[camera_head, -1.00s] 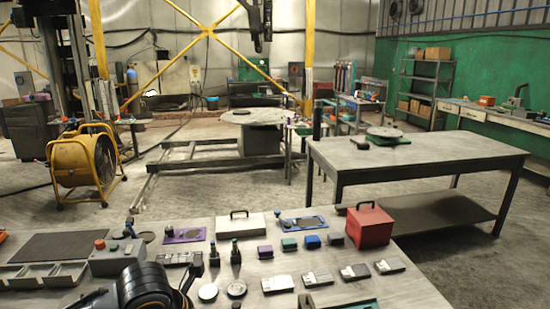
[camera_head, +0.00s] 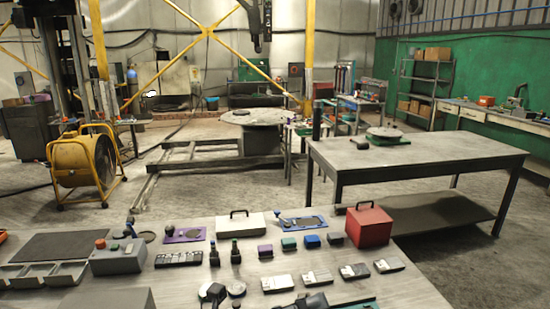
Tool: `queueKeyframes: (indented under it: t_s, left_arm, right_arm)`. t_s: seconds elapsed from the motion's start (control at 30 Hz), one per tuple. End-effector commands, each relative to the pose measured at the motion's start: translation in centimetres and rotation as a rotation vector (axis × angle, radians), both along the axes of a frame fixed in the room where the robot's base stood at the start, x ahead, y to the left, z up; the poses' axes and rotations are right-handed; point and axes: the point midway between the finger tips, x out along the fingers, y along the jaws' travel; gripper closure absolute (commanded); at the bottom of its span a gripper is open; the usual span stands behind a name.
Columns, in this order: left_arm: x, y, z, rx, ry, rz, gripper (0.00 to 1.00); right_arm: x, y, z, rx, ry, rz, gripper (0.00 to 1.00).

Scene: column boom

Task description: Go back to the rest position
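A small dark piece (camera_head: 214,294) shows at the bottom edge, in front of the round discs on the near workbench (camera_head: 400,290). It looks like the tip of my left arm, but its fingers cannot be made out. Another dark shape (camera_head: 312,300) lies at the bottom edge near the green item; I cannot tell whether it is part of my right arm. No gripper is clearly seen holding anything.
The near bench carries a red box (camera_head: 368,226), a white case (camera_head: 240,225), a grey button box (camera_head: 118,258), bottles, small coloured blocks and trays. A grey table (camera_head: 420,153) stands behind at right, a yellow fan (camera_head: 85,168) at left. Floor between is open.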

Motion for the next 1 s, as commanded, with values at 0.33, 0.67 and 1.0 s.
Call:
queueKeyframes:
  t_s: [0.33,0.67,1.0]
  left_arm:
    - [9.7,16.6,-2.5,-0.836,0.759,0.651,0.54]
    - [3.3,25.7,-23.5,-0.998,1.573,1.292,0.54]
    - [-9.5,25.4,-33.2,-0.823,2.133,1.613,0.54]
  right_arm:
    - [0.1,0.0,0.0,0.0,-0.002,0.0,0.22]
    - [0.3,0.0,0.0,0.0,-0.005,0.0,0.22]
    - [0.3,0.0,0.0,0.0,-0.006,0.0,0.22]
